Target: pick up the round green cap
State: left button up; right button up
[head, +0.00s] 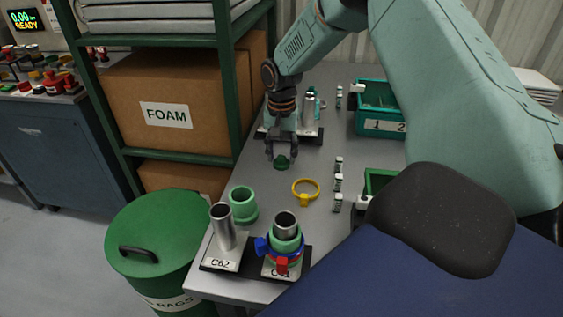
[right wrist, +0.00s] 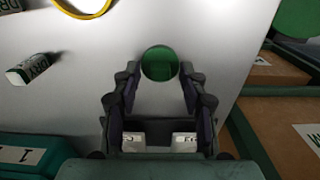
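The round green cap (head: 282,163) lies on the grey bench top, and in the right wrist view it shows as a dark green disc (right wrist: 160,63). My right gripper (head: 282,154) points down at the cap from its far side. In the right wrist view my right gripper (right wrist: 157,75) is open, with the cap just ahead of and between its fingertips. No contact between the fingers and the cap can be made out. My left gripper is not in view.
A yellow ring (head: 306,193) lies near the cap. Small labelled blocks (head: 338,183) stand to its right. A post stand (head: 243,262) and a green sleeve (head: 243,206) are at the near end. A teal bin (head: 380,124) stands behind; shelving (head: 228,90) borders the left.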

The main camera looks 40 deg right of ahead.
jog(key=shift+a+r, duration=0.1)
jog(key=c, duration=0.6)
